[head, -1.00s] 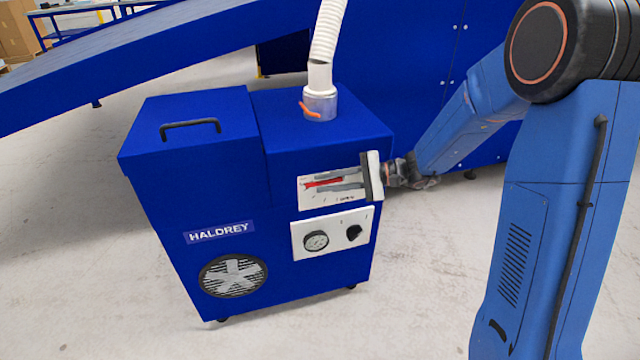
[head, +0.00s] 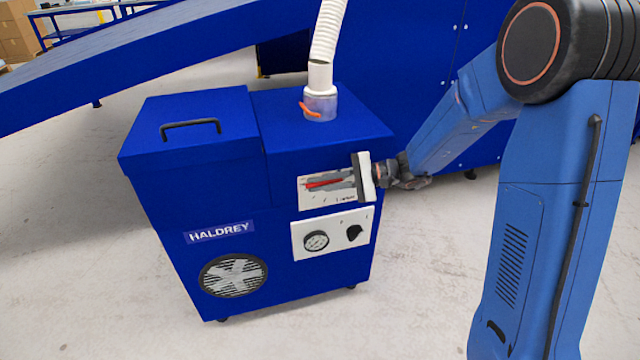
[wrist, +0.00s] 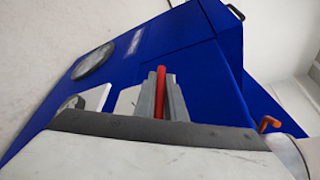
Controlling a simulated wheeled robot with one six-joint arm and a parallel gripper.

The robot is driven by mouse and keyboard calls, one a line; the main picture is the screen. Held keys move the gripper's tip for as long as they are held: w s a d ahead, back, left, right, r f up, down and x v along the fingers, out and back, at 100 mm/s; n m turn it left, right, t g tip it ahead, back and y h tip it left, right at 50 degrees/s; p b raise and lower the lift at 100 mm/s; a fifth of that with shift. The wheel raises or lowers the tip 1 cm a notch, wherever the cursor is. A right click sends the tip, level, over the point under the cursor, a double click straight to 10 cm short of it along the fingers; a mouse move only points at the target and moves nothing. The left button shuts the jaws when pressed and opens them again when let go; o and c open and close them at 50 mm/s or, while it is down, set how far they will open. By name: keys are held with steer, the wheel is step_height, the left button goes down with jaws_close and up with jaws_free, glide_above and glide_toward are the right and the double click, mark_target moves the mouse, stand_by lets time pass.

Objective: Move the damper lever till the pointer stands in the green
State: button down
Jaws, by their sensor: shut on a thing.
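The blue cabinet (head: 290,170) has a white scale plate (head: 310,199) on its upper front. A red lever (head: 322,183) lies across this plate, and it also shows in the wrist view (wrist: 161,90). My gripper (head: 335,182) reaches in from the right, and its grey fingers are shut on the red lever, one on each side. The fingers and the pale gripper body hide part of the plate. I cannot make out a green zone or where a pointer stands on it.
Below is a white panel with a round gauge (head: 316,241) and a black knob (head: 353,232). A white hose (head: 327,40) rises from a clear collar with an orange handle (head: 309,110). A blue sloping structure (head: 150,50) stands behind. The floor in front is clear.

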steer(key=shift+f, duration=0.1)
steer(key=f+h, duration=0.1)
steer(key=h, duration=0.1)
steer(key=shift+d+f+n+h, duration=0.1)
steer(key=shift+n+h, duration=0.2)
steer(key=shift+w+d+f+n+t+h, duration=0.1)
steer(key=shift+d+f+n+t+h, duration=0.15)
steer(key=shift+f+h, duration=0.45)
steer(key=shift+w+d+f+n+t+h, duration=0.1)
steer(key=shift+d+f+n+t+h, duration=0.15)
steer(key=shift+h, duration=0.85)
steer(key=shift+f, duration=0.1)
steer(key=c, duration=2.1)
jaws_free()
